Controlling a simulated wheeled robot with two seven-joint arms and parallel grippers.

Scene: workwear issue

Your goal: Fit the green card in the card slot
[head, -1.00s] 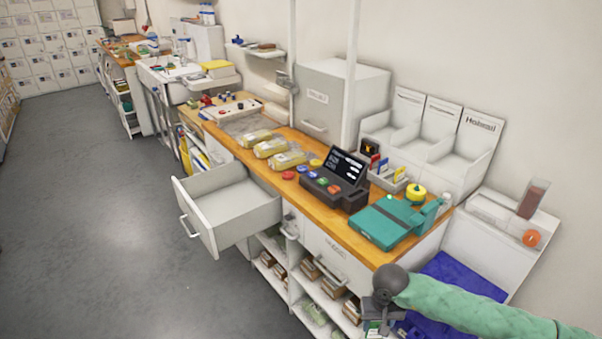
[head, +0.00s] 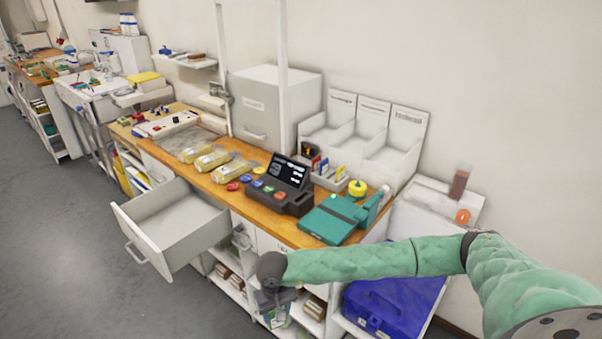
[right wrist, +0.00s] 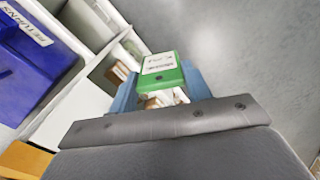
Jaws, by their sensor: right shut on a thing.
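My right gripper (right wrist: 158,92) is shut on the green card (right wrist: 160,68), which has a white label and shows between the blue fingers in the right wrist view. In the head view the right gripper (head: 273,308) hangs low in front of the counter, beside the open shelves; the card is small and mostly hidden there. A dark terminal (head: 296,203) with a lit screen and coloured buttons stands on the counter. I cannot clearly make out the card slot. My left gripper is not in view.
An open grey drawer (head: 160,238) juts out left of the right gripper. A teal device (head: 330,222) sits near the counter's right end, with a tray of coloured cards (head: 327,178) behind the terminal. A blue case (head: 388,300) is low at right. Floor at left is clear.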

